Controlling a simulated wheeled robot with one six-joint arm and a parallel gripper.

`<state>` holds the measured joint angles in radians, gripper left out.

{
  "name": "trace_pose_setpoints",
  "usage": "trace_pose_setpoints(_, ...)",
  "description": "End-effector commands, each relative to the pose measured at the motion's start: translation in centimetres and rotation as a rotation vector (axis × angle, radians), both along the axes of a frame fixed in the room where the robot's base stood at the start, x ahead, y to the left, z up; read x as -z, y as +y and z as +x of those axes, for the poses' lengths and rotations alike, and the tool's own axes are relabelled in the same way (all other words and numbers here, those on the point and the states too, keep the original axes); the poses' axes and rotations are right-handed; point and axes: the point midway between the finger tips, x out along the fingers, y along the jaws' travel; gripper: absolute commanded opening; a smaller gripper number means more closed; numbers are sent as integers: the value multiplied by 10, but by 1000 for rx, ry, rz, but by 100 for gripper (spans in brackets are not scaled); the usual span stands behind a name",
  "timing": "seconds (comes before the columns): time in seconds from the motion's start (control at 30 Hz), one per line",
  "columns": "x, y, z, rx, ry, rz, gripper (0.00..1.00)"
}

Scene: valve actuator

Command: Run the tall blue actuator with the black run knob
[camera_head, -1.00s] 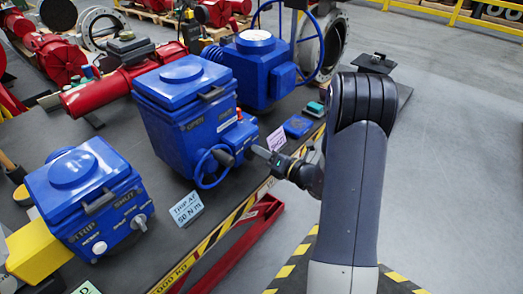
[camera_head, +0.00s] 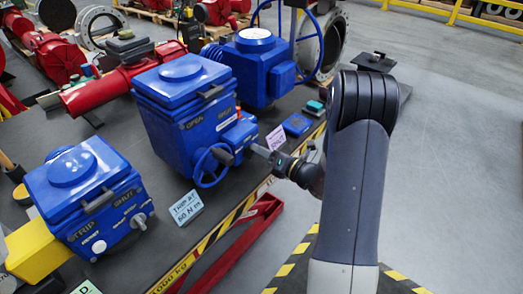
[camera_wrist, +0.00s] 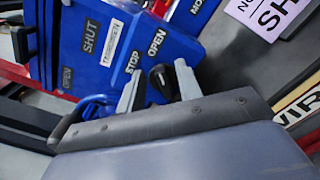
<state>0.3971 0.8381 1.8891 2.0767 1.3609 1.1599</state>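The tall blue actuator (camera_head: 172,110) stands on the dark bench, marked OPEN and SHUT on its front. In the wrist view its blue face (camera_wrist: 108,40) fills the upper middle, with a black knob (camera_wrist: 160,80) between the labels STOP and OPEN. My gripper (camera_wrist: 157,88) is open, with its two fingertips on either side of the knob. A gap shows at the left finger; I cannot tell whether the right finger touches the knob. In the head view my gripper (camera_head: 262,152) is at the actuator's right side, and the knob cannot be made out.
The actuator's blue handwheel (camera_head: 211,166) is close left of my gripper. A lower blue actuator (camera_head: 80,195) stands front left, another blue one (camera_head: 258,65) behind. A TRIP AT 50 Nm card (camera_head: 187,207) and a pink-white card (camera_head: 276,137) stand near the bench edge. Floor at right is clear.

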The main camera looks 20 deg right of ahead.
Motion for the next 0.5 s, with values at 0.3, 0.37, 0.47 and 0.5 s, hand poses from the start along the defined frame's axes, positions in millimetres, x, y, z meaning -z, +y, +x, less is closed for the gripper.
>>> trace_pose_setpoints(0.3, 2, -33, -43, 7, 1, 1, 34)
trace_pose_setpoints(0.37, 2, -40, -52, 7, 0, 0, 34)
trace_pose_setpoints(0.47, 1, -48, -65, 7, 1, 1, 34)
trace_pose_setpoints(0.5, 1, -51, -68, 6, 0, 0, 34)
